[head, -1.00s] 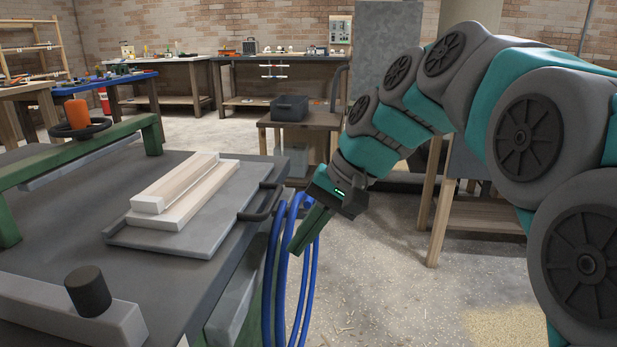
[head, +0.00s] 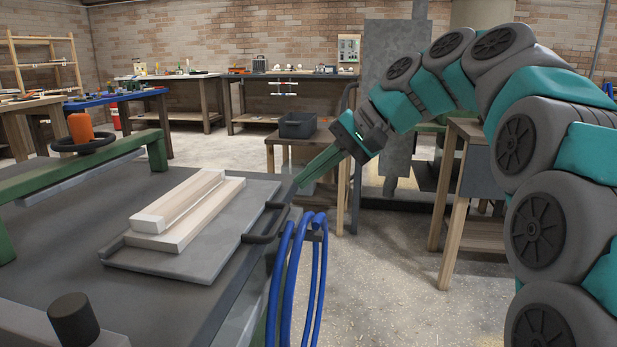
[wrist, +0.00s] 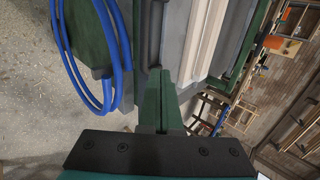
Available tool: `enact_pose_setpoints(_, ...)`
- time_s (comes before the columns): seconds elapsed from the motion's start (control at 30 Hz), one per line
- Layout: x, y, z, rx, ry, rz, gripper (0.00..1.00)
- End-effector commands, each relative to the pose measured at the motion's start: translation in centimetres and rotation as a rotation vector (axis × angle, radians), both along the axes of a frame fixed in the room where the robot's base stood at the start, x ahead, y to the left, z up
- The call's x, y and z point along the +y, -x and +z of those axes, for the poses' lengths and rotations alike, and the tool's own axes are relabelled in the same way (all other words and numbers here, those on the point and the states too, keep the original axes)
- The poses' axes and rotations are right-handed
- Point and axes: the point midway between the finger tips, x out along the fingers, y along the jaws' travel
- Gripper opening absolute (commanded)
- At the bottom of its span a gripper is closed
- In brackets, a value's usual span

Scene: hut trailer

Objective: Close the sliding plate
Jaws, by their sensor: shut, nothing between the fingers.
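The sliding plate (head: 205,255) is a flat grey plate on the dark machine table (head: 60,220). It has a dark handle (head: 262,232) at its right edge and carries two pale wooden boards (head: 188,212). My gripper (head: 298,184) is shut and empty, its green fingers pointing down and left. The fingertips are near the plate's right edge, just beyond the handle; I cannot tell whether they touch it. In the wrist view the shut fingers (wrist: 162,80) reach toward the table's edge, beside the pale boards (wrist: 205,40).
Blue hose loops (head: 300,275) hang at the table's right side, just below the handle. A green beam (head: 90,170) with an orange knob crosses the left. A small stand with a dark bin (head: 297,125) is behind.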

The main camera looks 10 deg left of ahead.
Motion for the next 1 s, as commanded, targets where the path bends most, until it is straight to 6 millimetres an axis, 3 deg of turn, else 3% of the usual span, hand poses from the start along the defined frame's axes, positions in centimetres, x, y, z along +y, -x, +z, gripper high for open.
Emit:
enact_pose_setpoints(0.5, 5.7, -0.5, -5.4, 0.000, 0.001, -0.003, 0.00)
enact_pose_setpoints(1.0, 6.3, -0.5, -5.6, -0.001, 0.001, -0.001, 0.00)
